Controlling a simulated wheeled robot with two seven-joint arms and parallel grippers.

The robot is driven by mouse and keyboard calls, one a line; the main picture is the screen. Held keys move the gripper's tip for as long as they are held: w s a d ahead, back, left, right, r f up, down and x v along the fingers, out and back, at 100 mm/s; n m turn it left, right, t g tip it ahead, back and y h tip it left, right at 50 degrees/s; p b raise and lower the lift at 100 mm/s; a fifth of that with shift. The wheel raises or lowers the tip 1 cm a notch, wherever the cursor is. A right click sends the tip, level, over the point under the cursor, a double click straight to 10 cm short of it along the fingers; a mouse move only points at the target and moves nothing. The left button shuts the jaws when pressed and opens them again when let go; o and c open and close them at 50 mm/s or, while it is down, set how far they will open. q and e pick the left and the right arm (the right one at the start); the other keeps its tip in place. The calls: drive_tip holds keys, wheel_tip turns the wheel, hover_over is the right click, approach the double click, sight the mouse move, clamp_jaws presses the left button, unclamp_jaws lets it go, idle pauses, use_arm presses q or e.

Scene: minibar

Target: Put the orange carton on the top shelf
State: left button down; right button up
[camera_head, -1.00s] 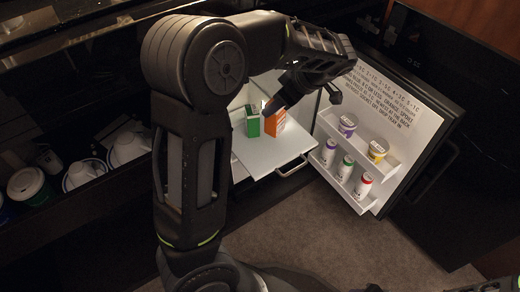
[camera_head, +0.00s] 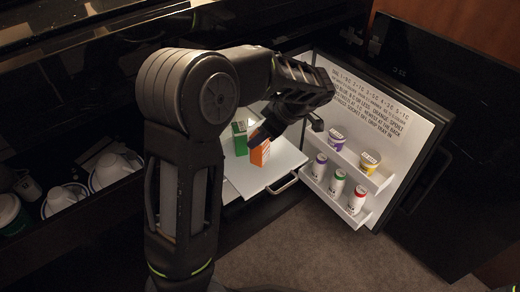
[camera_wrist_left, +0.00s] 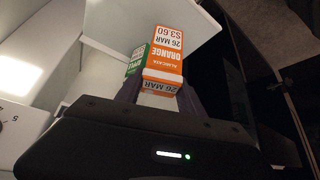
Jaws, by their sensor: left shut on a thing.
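The orange carton (camera_head: 260,154) is at the pulled-out white shelf (camera_head: 274,177) in the open minibar. My left gripper (camera_head: 257,138) is shut on it from above and behind. I cannot tell whether the carton touches the shelf. In the left wrist view, the orange carton (camera_wrist_left: 166,58) sits between the dark fingers, its orange label and price facing the camera. A green carton (camera_head: 240,138) stands on the shelf just left of it; it also shows, partly hidden, in the left wrist view (camera_wrist_left: 136,60). My right gripper is not in view.
The open door (camera_head: 392,105) at the right bears a printed list and two racks with a purple tub (camera_head: 337,141), a yellow-lidded tub (camera_head: 369,162) and several bottles. A metal handle (camera_head: 283,185) is at the shelf's front. Cups (camera_head: 57,200) stand at the left.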

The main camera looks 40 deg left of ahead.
use_arm(q)
drive_tip(key=shift+f+b, duration=1.15)
drive_tip(key=shift+f, duration=1.3)
drive_tip(key=shift+f, duration=0.15)
drive_tip(key=c, duration=0.7)
unclamp_jaws()
